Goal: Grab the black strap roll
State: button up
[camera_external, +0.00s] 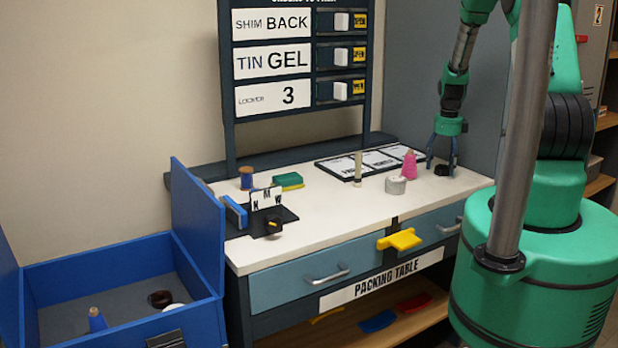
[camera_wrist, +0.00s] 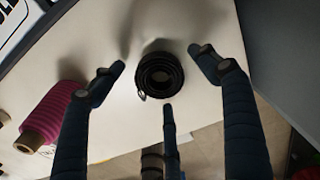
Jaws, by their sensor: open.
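The black strap roll (camera_wrist: 160,75) lies on the white table top and shows in the wrist view as a coiled ring with a small buckle at its lower left. In the external view the roll (camera_external: 442,170) is a small dark shape at the right end of the table. My gripper (camera_external: 442,160) is above it, pointing down, with its fingers on either side. In the wrist view my gripper (camera_wrist: 160,80) has its fingers spread wide, apart from the roll, which sits between their tips. Nothing is held.
A pink thread cone (camera_wrist: 54,112) stands close left of my fingers. A white roll (camera_external: 396,185) and a pale upright stick (camera_external: 357,167) stand further left on the packing table (camera_external: 330,218). A grey panel (camera_wrist: 285,50) is close on the right.

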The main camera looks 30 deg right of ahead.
aim_at(449, 168)
jog(key=c, duration=1.3)
jog(key=shift+c, duration=0.2)
jog(key=shift+r, duration=0.1)
jog(key=shift+r, duration=0.5)
jog(key=shift+s+a+r+p, duration=0.1)
jog(key=shift+s+r+p, duration=0.05)
jog(key=shift+r, duration=0.5)
jog(key=shift+s+a+r+p, duration=0.1)
jog(key=shift+s+r+p, duration=0.05)
jog(key=shift+r, duration=0.45)
jog(key=s+a, duration=0.2)
jog(key=s, duration=0.2)
jog(key=s+a+r, duration=0.1)
jog(key=s+a, duration=0.2)
jog(key=s, duration=0.1)
jog(key=s+a+p, duration=0.1)
jog(key=s+a, duration=0.2)
jog(key=s, duration=0.1)
jog(key=shift+s+a+r, duration=0.15)
jog(key=shift+s+a, duration=0.05)
jog(key=shift+s, duration=0.2)
